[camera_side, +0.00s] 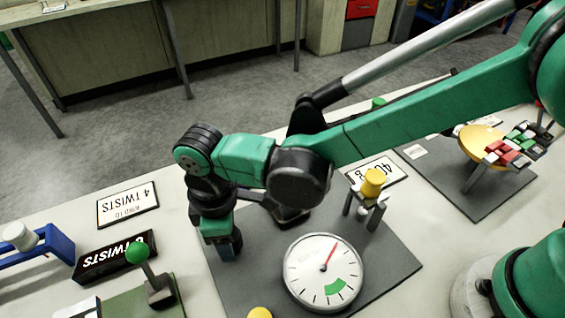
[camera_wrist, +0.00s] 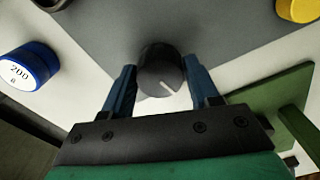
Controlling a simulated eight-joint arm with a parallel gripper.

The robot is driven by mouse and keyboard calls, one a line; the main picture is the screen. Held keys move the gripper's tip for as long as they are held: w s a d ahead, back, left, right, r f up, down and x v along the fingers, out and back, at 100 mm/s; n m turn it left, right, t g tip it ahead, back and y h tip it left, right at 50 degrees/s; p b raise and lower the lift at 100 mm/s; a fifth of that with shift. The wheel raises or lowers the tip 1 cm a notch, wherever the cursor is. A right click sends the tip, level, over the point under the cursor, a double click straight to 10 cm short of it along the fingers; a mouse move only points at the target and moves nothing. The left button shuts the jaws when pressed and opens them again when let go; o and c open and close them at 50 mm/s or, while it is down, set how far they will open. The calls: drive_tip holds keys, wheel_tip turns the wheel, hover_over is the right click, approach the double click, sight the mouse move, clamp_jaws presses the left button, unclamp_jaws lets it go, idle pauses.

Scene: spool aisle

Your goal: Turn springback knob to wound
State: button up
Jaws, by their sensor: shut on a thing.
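A round dark knob (camera_wrist: 158,62) with a white pointer line sits between my gripper's blue fingers in the wrist view. Its line points to the lower right there. My gripper (camera_wrist: 162,76) is shut on the knob, one finger on each side. In the side view my gripper (camera_side: 228,246) reaches down to the left part of a grey panel (camera_side: 375,290), and the knob is hidden behind it. A white round gauge (camera_side: 322,285) lies on the same panel. Its red needle points to the upper right, outside the green band at its lower right. No wound mark can be read.
A yellow-topped stand (camera_side: 373,182) is behind the gauge. A green-knobbed lever (camera_side: 138,253) and twist signs (camera_side: 127,203) are left of my gripper. A blue-rimmed disc marked 200 (camera_wrist: 28,66) shows in the wrist view.

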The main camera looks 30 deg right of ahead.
drive_tip(key=m, duration=0.6)
drive_tip(key=shift+m, duration=0.3)
drive_tip(key=m, duration=0.6)
drive_tip(key=shift+m, duration=0.4)
drive_tip(key=o, duration=1.3)
drive_tip(key=shift+r, duration=2.85)
